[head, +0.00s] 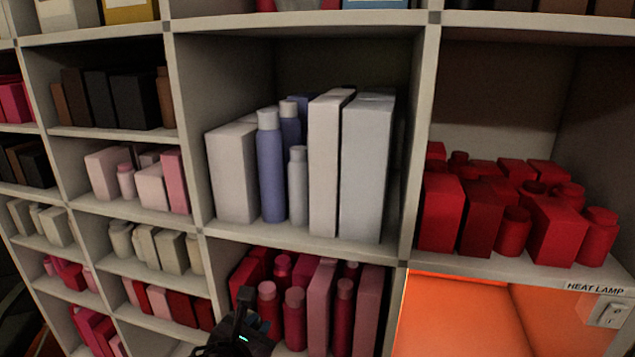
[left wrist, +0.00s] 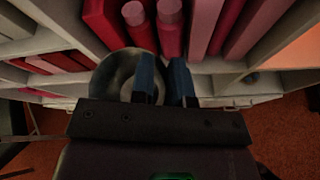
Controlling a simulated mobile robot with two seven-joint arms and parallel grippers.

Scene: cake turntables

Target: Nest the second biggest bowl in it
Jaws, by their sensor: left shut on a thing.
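My left gripper (head: 245,302) shows at the bottom of the head view, in front of the lower middle shelf. In the left wrist view its two dark blue fingers (left wrist: 164,70) are shut on a grey, round bowl (left wrist: 110,72). The bowl lies mostly to the left of the fingers, partly hidden by them and by the gripper body. Its size compared with other bowls cannot be told. No other bowl can be made out in either view. My right gripper is not in view.
A pale shelf unit (head: 313,242) fills the head view, its compartments packed with boxes and bottles. Red and pink items (head: 293,318) stand close behind my gripper. An orange-lit compartment (head: 455,315) labelled HEAT LAMP is at lower right. An orange-brown floor (left wrist: 280,135) shows in the left wrist view.

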